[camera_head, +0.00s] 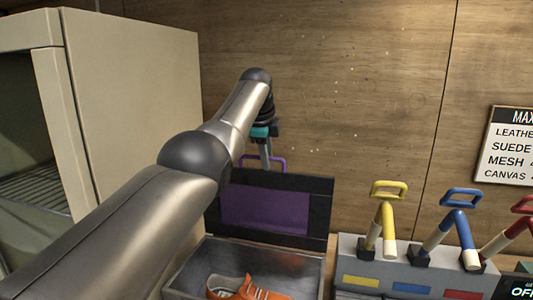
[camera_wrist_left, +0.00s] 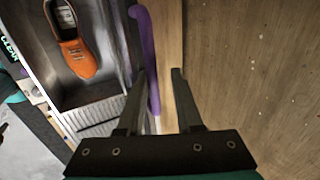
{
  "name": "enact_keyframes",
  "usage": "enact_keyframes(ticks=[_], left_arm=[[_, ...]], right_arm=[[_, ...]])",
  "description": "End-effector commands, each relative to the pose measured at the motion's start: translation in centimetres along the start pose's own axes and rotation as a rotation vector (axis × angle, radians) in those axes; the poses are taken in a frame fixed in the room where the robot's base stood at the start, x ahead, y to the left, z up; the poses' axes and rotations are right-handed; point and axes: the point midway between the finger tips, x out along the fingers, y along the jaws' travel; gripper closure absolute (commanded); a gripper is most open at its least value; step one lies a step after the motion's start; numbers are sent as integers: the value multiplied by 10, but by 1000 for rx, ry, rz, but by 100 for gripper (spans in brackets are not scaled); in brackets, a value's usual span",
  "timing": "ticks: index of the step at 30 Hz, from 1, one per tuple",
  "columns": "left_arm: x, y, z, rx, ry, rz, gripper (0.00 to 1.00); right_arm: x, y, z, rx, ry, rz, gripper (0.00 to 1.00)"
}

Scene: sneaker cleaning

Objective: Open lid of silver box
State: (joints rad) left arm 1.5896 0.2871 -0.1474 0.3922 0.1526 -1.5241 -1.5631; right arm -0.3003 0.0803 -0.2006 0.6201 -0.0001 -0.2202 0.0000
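The silver box (camera_head: 190,268) stands open at the bottom centre of the head view, with an orange sneaker (camera_head: 243,289) inside. Its dark lid (camera_head: 322,205) stands upright at the back and has a purple panel (camera_head: 265,208). A purple handle (camera_head: 281,160) rises from the lid's top edge. My left gripper (camera_head: 266,160) points down at this handle. In the left wrist view the gripper (camera_wrist_left: 158,85) is open, and the purple handle (camera_wrist_left: 144,35) runs between its fingers, nearer the left one. I cannot tell whether they touch. My right gripper is not in view.
A beige cabinet (camera_head: 135,100) stands at the left, partly behind my left arm. A grey holder (camera_head: 343,252) with yellow, blue and red handled levers stands right of the box. A wooden wall (camera_head: 350,80) is close behind the lid, with a sign (camera_head: 507,145).

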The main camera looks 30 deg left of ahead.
Motion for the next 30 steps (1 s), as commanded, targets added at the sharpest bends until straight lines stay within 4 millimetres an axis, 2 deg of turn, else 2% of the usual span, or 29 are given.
enact_keyframes(ticks=[2,7,12,21,25,30], left_arm=[[5,6,0,0,-1,22,55],[-12,6,0,0,-1,14,55],[-56,3,0,0,0,4,55],[-126,1,0,0,0,-1,55],[-144,1,0,0,0,-1,55],[-154,2,0,0,0,-1,55]], right_arm=[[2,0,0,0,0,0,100],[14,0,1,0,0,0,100],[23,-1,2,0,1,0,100],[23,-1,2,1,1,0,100],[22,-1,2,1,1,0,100],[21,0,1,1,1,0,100]])
